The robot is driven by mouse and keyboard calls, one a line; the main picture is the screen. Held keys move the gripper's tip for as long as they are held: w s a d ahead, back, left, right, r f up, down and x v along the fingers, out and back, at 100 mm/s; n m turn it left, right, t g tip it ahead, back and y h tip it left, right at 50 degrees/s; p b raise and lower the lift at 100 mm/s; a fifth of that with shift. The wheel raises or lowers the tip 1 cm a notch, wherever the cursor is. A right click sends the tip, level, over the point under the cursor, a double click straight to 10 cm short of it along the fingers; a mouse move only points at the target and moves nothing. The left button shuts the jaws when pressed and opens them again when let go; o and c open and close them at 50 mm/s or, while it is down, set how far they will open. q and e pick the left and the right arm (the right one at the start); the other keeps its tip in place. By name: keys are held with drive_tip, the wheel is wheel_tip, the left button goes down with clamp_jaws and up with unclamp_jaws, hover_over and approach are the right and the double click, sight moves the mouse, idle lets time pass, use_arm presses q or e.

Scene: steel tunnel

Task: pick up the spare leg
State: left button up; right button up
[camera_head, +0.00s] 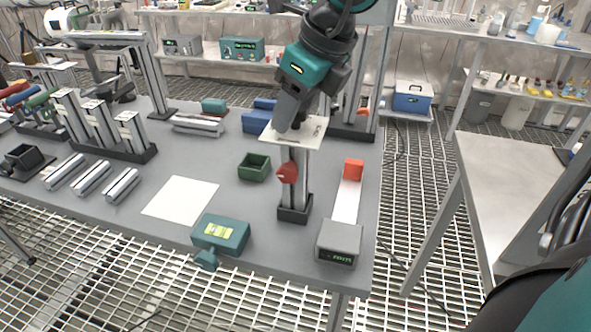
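Which piece is the spare leg I cannot tell for certain. Several silver metal profiles could be legs: three short ones lie on the grey table, such as this lying profile (122,186), and three upright ones with pale tops stand in a black rack (125,148). My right gripper (288,127), teal and black, reaches down from the top, at a pale square plate (311,133) on a metal post in a dark base (295,209). Its fingertips overlap the plate; whether they touch it, and their opening, cannot be told. My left gripper is not in view.
The grey table (345,275) holds a white sheet (181,199), green tray (254,168), teal box (221,234), red knob (287,173) on the post, and grey device with display (340,242). Tall metal uprights stand behind. A side table (505,185) is at right.

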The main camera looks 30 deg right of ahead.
clamp_jaws()
drive_tip(key=shift+r, duration=0.1)
idle(0.5)
drive_tip(key=shift+r, duration=0.1)
